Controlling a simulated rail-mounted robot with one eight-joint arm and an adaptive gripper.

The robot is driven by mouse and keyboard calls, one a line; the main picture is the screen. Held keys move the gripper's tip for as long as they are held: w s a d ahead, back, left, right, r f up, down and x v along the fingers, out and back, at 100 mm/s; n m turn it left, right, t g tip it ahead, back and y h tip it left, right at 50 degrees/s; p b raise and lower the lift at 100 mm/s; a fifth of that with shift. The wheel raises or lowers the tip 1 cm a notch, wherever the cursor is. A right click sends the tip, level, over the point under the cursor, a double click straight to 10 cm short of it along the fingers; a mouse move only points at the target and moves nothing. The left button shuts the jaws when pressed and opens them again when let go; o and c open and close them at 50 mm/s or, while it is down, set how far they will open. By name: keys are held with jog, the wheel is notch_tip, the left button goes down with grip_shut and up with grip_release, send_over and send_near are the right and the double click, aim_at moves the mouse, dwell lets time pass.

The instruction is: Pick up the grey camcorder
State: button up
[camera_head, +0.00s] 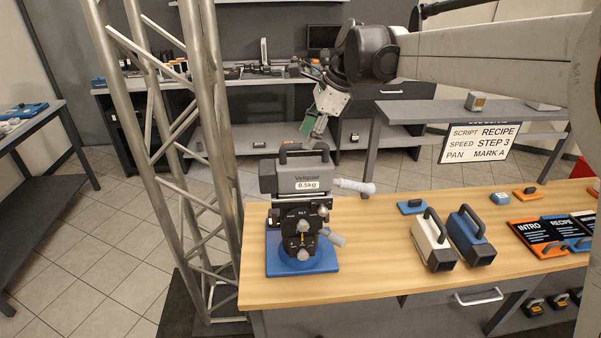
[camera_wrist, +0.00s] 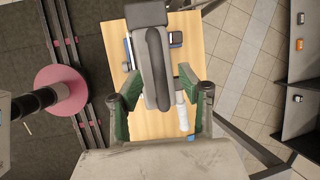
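The grey camcorder (camera_head: 285,181) has a black top handle and a label reading 0.5kg. It sits upright on a black tilt head (camera_head: 302,222) with a blue base plate (camera_head: 328,262) at the left end of the wooden bench. My gripper (camera_head: 310,137) points down just above the camcorder's handle. In the wrist view, the open green-padded fingers of my gripper (camera_wrist: 160,88) lie either side of the camcorder (camera_wrist: 157,62) and its dark handle, with gaps visible. The fingers seem higher than the handle; the exact height gap is hard to tell.
A white camcorder (camera_head: 430,238) and a blue camcorder (camera_head: 472,234) stand on the bench (camera_head: 375,270) to the right. A pale pan handle (camera_head: 354,186) sticks out right of the tilt head. A metal truss (camera_head: 205,130) rises close on the left.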

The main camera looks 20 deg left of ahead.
aim_at(300, 147)
jog(key=shift+s+p+x, duration=0.2)
jog(key=shift+p+x, duration=0.25)
jog(key=shift+x, duration=1.9)
grip_shut()
jog(key=shift+r, duration=0.1)
